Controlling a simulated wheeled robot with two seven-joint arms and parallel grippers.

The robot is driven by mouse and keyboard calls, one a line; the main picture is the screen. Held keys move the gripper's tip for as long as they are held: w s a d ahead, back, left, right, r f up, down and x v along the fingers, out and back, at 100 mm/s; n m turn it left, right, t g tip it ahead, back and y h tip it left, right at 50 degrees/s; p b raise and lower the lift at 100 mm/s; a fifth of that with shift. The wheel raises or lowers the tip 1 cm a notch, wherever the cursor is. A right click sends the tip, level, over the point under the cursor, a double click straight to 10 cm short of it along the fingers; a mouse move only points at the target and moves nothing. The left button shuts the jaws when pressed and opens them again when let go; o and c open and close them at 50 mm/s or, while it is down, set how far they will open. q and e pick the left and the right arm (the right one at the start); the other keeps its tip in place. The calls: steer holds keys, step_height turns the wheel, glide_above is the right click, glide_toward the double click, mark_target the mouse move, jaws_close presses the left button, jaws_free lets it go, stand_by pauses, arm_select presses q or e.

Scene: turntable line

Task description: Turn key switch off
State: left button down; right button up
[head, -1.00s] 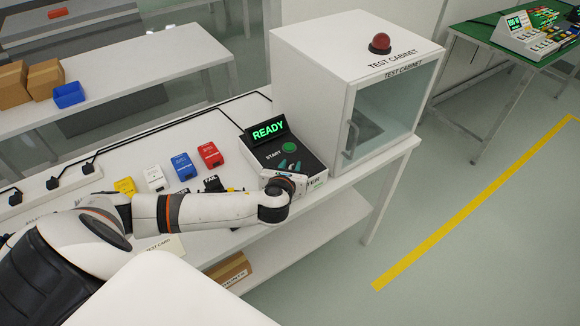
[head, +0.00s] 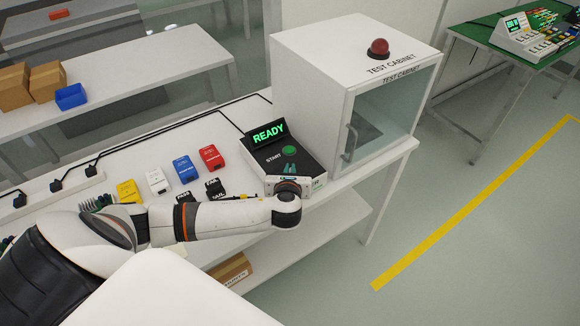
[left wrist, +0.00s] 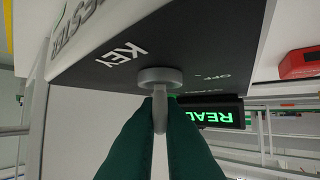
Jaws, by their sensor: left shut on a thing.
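The dark tester box (head: 291,165) stands on the white bench, its screen (head: 268,133) reading READY in green. The key switch (left wrist: 160,77) shows in the left wrist view as a grey round collar with a narrow grey key (left wrist: 160,108) standing out from it, beside the word KEY. The word OFF is printed to the right of the collar. My left gripper (head: 289,168) is at the near end of the tester's top. In the left wrist view its green fingers (left wrist: 160,112) are shut on the key, one on each side. The head view hides the key behind the gripper and wrist.
The green START button (head: 289,149) lies just beyond my left gripper. The white test cabinet (head: 345,95) stands close to the right, with a red dome on top. Yellow (head: 129,192), white (head: 158,181), blue (head: 186,169) and red (head: 211,157) modules lie left of the tester.

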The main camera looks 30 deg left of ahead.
arm_select(q)
steer(key=n+g+y+p, duration=0.2)
steer(key=shift+d+r+n, duration=0.1)
steer(key=shift+r+n, duration=0.1)
steer(key=shift+n, duration=0.2)
steer(key=shift+n+g+y+p, duration=0.8)
steer(key=shift+y+p, duration=0.1)
steer(key=shift+f+n+g+y+p, duration=0.1)
steer(key=shift+n+g+y+p, duration=0.45)
steer(key=shift+n+g, duration=0.45)
steer(key=shift+n+g+y, duration=0.45)
steer(key=shift+n+g, duration=0.45)
steer(key=shift+f+n+g, duration=0.1)
steer(key=shift+n+g, duration=0.8)
steer(key=shift+g, duration=0.2)
steer(key=shift+n+g+y, duration=0.3)
steer(key=shift+n+g, duration=0.5)
steer(key=shift+g, duration=0.1)
steer(key=shift+n+g+b, duration=1.1)
steer(key=shift+n+g, duration=0.6)
steer(key=shift+g, duration=0.4)
